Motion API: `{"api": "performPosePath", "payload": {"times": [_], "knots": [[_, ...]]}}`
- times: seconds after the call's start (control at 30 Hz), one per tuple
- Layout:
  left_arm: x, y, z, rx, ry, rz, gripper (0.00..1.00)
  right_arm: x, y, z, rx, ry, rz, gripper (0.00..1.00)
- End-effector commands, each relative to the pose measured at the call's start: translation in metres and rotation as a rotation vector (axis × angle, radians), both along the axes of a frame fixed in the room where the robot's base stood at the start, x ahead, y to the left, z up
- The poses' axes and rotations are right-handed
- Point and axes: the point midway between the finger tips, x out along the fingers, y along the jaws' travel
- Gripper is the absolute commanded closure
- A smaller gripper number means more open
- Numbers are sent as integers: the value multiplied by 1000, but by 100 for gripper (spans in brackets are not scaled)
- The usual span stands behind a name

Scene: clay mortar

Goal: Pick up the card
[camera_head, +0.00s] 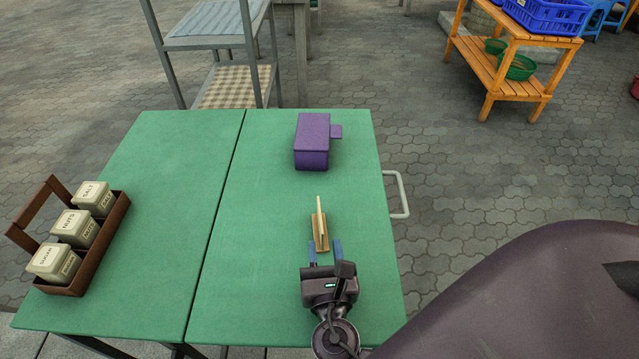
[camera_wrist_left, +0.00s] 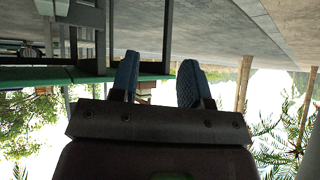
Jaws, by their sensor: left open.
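The card (camera_head: 319,204) is a thin cream piece, seen nearly edge-on, standing upright in a small wooden holder (camera_head: 323,246) on the green table (camera_head: 250,215). My right gripper (camera_head: 325,243) is over the table just on the near side of the holder. Its two blue fingers are apart, one to each side of the holder's near end, and hold nothing that I can see. Its height above the table is hard to tell. My left gripper (camera_wrist_left: 157,72) shows only in the left wrist view, open and empty, away from the card.
A purple box (camera_head: 312,143) stands behind the card. A brown caddy (camera_head: 112,232) with salt, nuts and sugar tins is at the table's left. A white handle (camera_head: 402,194) sticks out from the right edge. The table between caddy and card is clear.

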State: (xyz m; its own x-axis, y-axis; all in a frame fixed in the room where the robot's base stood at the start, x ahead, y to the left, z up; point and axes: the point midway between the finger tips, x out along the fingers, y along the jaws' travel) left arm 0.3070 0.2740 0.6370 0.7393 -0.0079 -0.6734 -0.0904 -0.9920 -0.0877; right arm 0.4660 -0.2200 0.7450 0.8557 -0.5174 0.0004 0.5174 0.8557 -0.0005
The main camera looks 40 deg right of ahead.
Motion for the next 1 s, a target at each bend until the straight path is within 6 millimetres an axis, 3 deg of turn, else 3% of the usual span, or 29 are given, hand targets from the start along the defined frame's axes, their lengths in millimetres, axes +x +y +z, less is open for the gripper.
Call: {"api": "performPosePath", "payload": {"times": [0.5, 0.77, 0.83, 1.0], "knots": [[8, -2, 0, -3, -12, -6, 57, 45, -26, -2, 1, -1, -1, 65], [6, -1, -2, -2, -6, -3, 57, 46, -28, -2, 1, 1, -1, 65], [5, -1, -2, -2, -5, -3, 57, 46, -28, -2, 1, 1, -1, 71], [4, -1, -3, -1, -2, -3, 57, 46, -28, -2, 1, 1, -1, 97]]}}
